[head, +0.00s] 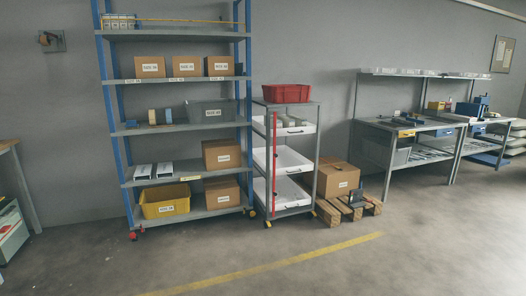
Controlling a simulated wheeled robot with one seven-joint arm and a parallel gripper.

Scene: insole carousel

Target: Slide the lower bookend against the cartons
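My gripper is not in view. Three cartons (186,67) stand side by side on the second shelf from the top of the blue and grey rack. One carton (222,154) sits on the shelf above the bottom one, at its right end, and another carton (222,193) is below it on the bottom shelf. No piece is clearly recognisable as a bookend. A small dark upright piece (356,196) stands on the pallet by a carton (338,180). Small tan and blue blocks (152,117) stand on the middle shelf.
A yellow bin (166,201) is on the bottom shelf. Two white pieces (143,172) lie above it. A grey bin (206,112) is on the middle shelf. A trolley (317,150) with white trays and a red crate (286,93) stands right of the rack. The front floor is clear.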

